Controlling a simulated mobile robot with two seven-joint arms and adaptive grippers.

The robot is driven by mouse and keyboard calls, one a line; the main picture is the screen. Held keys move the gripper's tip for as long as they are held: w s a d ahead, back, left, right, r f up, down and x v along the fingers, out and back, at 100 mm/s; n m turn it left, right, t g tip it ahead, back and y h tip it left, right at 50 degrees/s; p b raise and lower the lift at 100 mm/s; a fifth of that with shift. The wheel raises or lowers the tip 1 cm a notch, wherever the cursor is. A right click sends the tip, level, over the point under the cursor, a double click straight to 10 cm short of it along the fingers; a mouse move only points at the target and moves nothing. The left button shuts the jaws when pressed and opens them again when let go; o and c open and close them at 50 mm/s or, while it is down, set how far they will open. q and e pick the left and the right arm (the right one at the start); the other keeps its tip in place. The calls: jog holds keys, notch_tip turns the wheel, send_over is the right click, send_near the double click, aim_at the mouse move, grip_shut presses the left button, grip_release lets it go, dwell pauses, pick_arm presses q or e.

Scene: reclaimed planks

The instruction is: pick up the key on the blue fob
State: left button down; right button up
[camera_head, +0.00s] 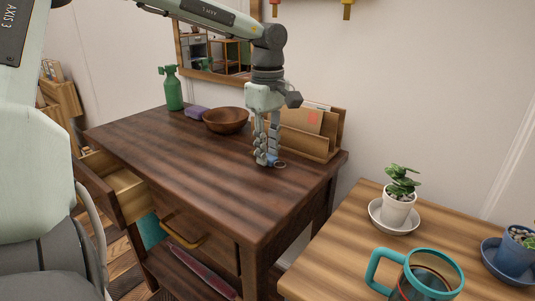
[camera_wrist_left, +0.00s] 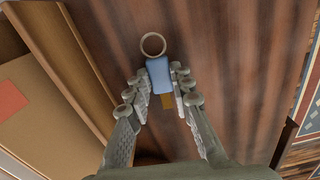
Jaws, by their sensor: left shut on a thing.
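The key on the blue fob (camera_wrist_left: 158,76) is between the fingers of my left gripper (camera_wrist_left: 160,87) in the left wrist view. Its metal ring (camera_wrist_left: 153,44) sticks out beyond the fingertips, and a brassy part (camera_wrist_left: 167,101) shows behind the fob. In the head view my left gripper (camera_head: 267,160) points down at the dark wooden desk (camera_head: 200,175), shut on the fob (camera_head: 271,160). The ring (camera_head: 280,165) shows beside the fingertips, at or very near the desk top. I cannot tell whether it touches the wood. My right gripper is not in view.
A wooden letter rack (camera_head: 322,150) stands close behind the gripper. A wooden bowl (camera_head: 226,120), a purple block (camera_head: 196,112) and a green spray bottle (camera_head: 173,90) are farther left. A drawer (camera_head: 118,187) stands open. A lighter table (camera_head: 345,235) holds plants and a teal mug (camera_head: 425,278).

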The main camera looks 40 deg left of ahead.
pick_arm(q)
notch_tip(320, 180, up, 4)
jog(key=shift+w+f, duration=0.1)
jog(key=w+a+r, duration=0.4)
jog(key=a+r, duration=0.2)
jog(key=a, duration=0.5)
jog(key=shift+r+p, duration=0.35)
jog(key=shift+p, duration=0.05)
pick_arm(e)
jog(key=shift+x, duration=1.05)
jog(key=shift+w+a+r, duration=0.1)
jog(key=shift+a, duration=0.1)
